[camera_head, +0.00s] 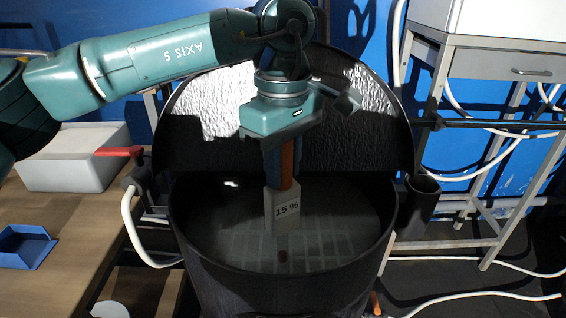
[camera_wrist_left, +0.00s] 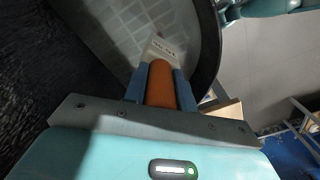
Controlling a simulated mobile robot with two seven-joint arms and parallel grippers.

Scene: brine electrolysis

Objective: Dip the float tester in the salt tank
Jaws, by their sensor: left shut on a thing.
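The float tester (camera_head: 287,202) has an orange handle and a pale block marked "15 %". My left gripper (camera_head: 281,165) is shut on the orange handle and holds the tester upright over the inside of the salt tank. The wrist view shows the blue fingers (camera_wrist_left: 160,88) on both sides of the handle, with the pale block (camera_wrist_left: 162,48) beyond them. The salt tank (camera_head: 225,283) is a round black tub with its dark lid (camera_head: 205,140) raised behind. A pale grid shows inside it. I cannot tell whether the tester's lower end touches the liquid.
A wooden bench (camera_head: 80,235) at left holds a white box (camera_head: 75,165) and a blue tray (camera_head: 25,248). A black cup-like holder (camera_head: 420,203) is at the tank's right side. A metal frame (camera_head: 520,65) with white hoses stands at right.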

